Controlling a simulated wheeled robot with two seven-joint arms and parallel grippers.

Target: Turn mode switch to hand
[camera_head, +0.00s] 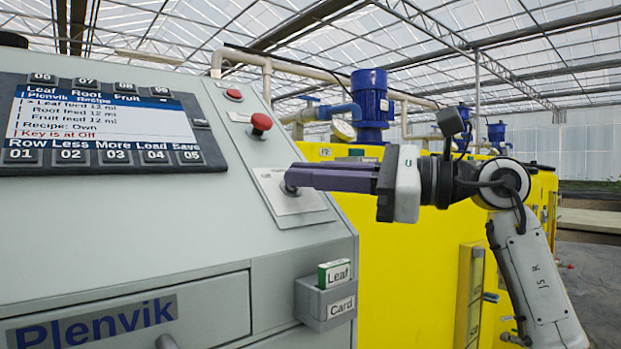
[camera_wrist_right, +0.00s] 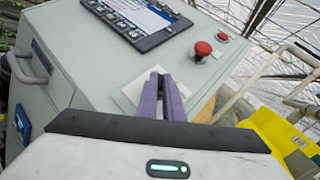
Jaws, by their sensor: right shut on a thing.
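The mode switch (camera_head: 288,188) sits on a pale plate (camera_head: 300,205) on the sloping grey cabinet face, below the red mushroom button. My right gripper (camera_head: 292,180) reaches in from the right, its purple fingers shut on the switch knob. The fingers hide most of the knob and part of the plate's lettering, so I cannot read its position there. In the right wrist view the fingers (camera_wrist_right: 160,82) meet over the plate (camera_wrist_right: 128,95). The display (camera_head: 100,115) reads "Key is at Off". My left gripper is not in view.
A red mushroom button (camera_head: 261,123) and a smaller red button (camera_head: 234,95) sit above the switch. A holder (camera_head: 325,302) with a green-topped "Leaf" card is below it. Yellow tanks (camera_head: 400,270) and blue pumps (camera_head: 371,100) stand behind, right of the cabinet.

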